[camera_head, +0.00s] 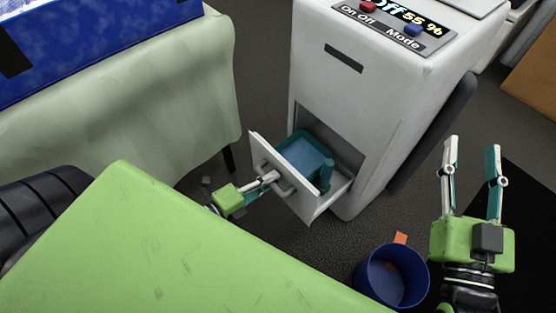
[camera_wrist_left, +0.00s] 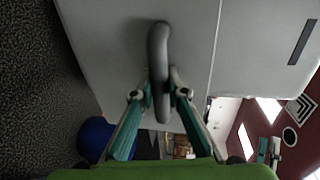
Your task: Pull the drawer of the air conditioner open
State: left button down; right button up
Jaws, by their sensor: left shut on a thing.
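The white air conditioner (camera_head: 375,85) stands on the floor in the head view, with a control panel on top. Its drawer (camera_head: 305,199) sticks out of the lower front opening, and a teal container (camera_head: 303,158) sits inside. My left gripper (camera_head: 272,178) is shut on the drawer's grey handle (camera_head: 287,190). In the left wrist view the dark curved handle (camera_wrist_left: 159,60) lies between the two fingertips (camera_wrist_left: 160,95), against the drawer front (camera_wrist_left: 110,45). My right gripper (camera_head: 472,145) is open and empty, right of the air conditioner.
A blue bin (camera_head: 393,276) with an orange piece at its rim stands on the floor in front of the drawer. A table with a pale green cloth (camera_head: 120,90) stands at the left, with a blue box (camera_head: 95,40) on it. Dark floor shows between the table and the air conditioner.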

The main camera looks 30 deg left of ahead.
pick_arm(q)
jog(key=shift+s+a, duration=0.1)
jog(key=shift+s, duration=0.1)
jog(key=c, duration=2)
grip_release()
jog(key=v, duration=1.2)
